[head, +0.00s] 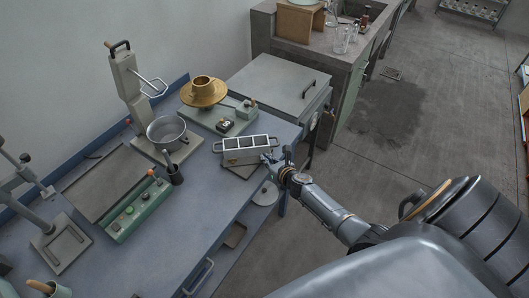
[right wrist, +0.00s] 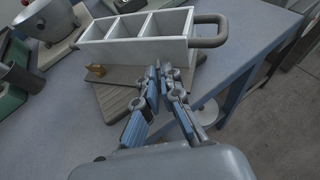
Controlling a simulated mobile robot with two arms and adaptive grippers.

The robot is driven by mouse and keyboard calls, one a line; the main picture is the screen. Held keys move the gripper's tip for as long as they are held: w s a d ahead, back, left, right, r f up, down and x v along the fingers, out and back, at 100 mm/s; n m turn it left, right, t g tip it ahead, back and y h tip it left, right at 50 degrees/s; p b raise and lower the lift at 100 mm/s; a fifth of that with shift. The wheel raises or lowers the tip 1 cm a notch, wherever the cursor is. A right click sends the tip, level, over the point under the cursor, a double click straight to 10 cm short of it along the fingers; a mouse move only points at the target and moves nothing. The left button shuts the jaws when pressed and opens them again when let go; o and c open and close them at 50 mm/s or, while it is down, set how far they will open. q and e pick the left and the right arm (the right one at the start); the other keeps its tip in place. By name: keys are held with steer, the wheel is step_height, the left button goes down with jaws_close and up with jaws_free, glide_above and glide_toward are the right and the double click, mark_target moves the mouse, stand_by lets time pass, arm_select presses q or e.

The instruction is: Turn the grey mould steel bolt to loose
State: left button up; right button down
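The grey mould (head: 233,157) is an open-topped box with several compartments, near the bench's right edge. In the right wrist view the mould (right wrist: 150,52) shows its pale long side and a grey loop handle (right wrist: 222,32) at its right end. A small brass-coloured piece (right wrist: 97,70) sits low at its front left. I cannot make out a steel bolt; my fingers hide part of the front. My right gripper (right wrist: 163,72) has its fingertips close together in front of the mould, nothing visible between them. It also shows in the head view (head: 278,156). My left gripper is out of view.
A metal pot (head: 166,131), a dark cup (head: 174,174) and a brass wheel-like part (head: 203,91) stand left and behind. A green control box (head: 137,209) is at the left. A grey lidded chest (head: 277,86) is behind. The blue bench (head: 190,222) is clear in front.

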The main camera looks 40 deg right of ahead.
steer(key=shift+d+f+n+y+b, duration=0.1)
steer(key=shift+d+n+y+b, duration=0.1)
steer(key=shift+n+y, duration=0.35)
steer(key=shift+d+f+n+y+b, duration=0.1)
steer(key=shift+d+n+y+b, duration=0.05)
steer(key=shift+n+y, duration=0.4)
steer(key=n+y+b, duration=0.1)
steer(key=b, duration=0.1)
steer(key=n+g+y+b, duration=0.1)
steer(key=n+y+b, duration=0.1)
steer(key=d+n+y+b, duration=0.1)
steer(key=y+b, duration=0.1)
steer(key=shift+w+f+g, duration=0.2)
steer(key=shift+f+g, duration=0.1)
steer(key=n+g+y+b, duration=0.1)
steer(key=b, duration=0.2)
steer(key=n+g+y+b, duration=0.1)
steer(key=n+y+b, duration=0.1)
steer(key=b, duration=0.2)
steer(key=n+g+y+b, duration=0.1)
steer(key=n+b, duration=0.1)
steer(key=b, duration=0.2)
steer(key=shift+w+d+r+g+y, duration=0.25)
steer(key=shift+w+d+g+y, duration=0.05)
steer(key=shift+w, duration=0.05)
steer(key=shift+r+n+g+y+b, duration=0.25)
steer(key=shift+n+g+b, duration=0.2)
steer(key=shift+b, duration=0.3)
